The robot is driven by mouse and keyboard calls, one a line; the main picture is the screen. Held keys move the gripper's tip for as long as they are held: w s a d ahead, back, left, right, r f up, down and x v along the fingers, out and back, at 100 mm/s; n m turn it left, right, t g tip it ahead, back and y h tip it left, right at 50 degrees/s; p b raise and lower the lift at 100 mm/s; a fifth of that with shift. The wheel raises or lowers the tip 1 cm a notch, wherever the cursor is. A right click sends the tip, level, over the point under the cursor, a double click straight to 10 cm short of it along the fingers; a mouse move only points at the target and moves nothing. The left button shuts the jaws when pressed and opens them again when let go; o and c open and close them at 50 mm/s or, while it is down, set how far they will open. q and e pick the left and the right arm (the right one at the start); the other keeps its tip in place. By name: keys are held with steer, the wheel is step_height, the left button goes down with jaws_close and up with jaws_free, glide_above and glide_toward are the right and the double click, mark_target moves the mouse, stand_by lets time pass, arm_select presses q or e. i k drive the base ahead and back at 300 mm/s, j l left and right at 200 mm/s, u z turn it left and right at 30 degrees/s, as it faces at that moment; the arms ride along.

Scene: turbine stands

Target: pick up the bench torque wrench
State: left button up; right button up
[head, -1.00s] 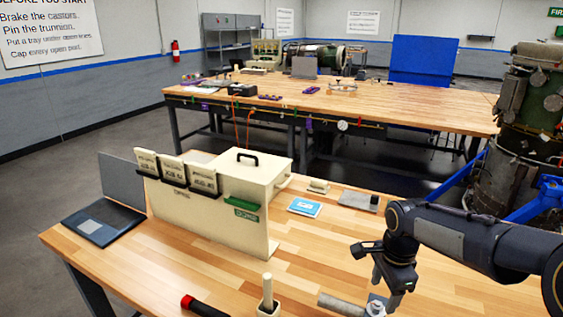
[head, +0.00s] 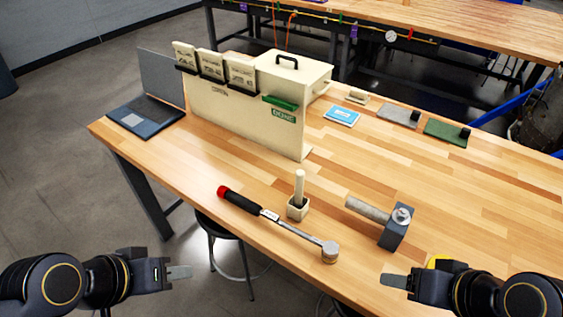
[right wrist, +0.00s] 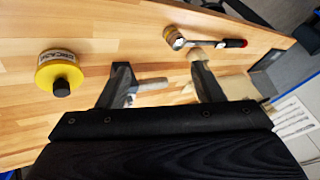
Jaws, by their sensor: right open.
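The bench torque wrench (head: 270,215) lies on the near wooden bench, close to its front edge. It has a black grip with a red end at left and a silver ratchet head at right. It also shows in the right wrist view (right wrist: 205,41), beyond the fingers. My right gripper (head: 393,281) is open and empty, right of the wrench head and apart from it; its two fingers (right wrist: 162,82) stand apart in the wrist view. My left gripper (head: 181,272) is in front of the bench, left of and nearer than the wrench; its finger gap cannot be made out.
A small cup with a pale rod (head: 298,205) stands just behind the wrench. A dark block with a grey cylinder (head: 395,228) is to its right. A cream box (head: 245,115) stands behind. A yellow canister (right wrist: 60,70) is near my right gripper. A stool (head: 225,232) is below the edge.

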mark_target(330, 249)
steer(key=j+z, duration=0.1)
steer(key=z, duration=0.25)
steer(key=j+z, duration=0.1)
steer(key=z, duration=0.25)
steer(key=j+z, duration=0.15)
steer(key=z, duration=0.25)
steer(key=j+z, duration=0.2)
steer(key=j, duration=0.2)
steer(key=k+j+z, duration=0.1)
steer(key=j+z, duration=0.15)
steer(key=j, duration=0.2)
steer(key=k+j+z, duration=0.2)
steer(key=j, duration=0.2)
steer(key=j+z, duration=0.25)
steer(key=j, duration=0.15)
steer(key=k+j, duration=0.15)
steer(key=j, duration=0.2)
steer(key=k+j, duration=0.15)
steer(key=j, duration=0.2)
steer(key=k+j, duration=0.15)
steer(key=j, duration=0.2)
steer(key=k+j, duration=0.2)
steer(key=j, duration=0.15)
steer(key=z, duration=0.05)
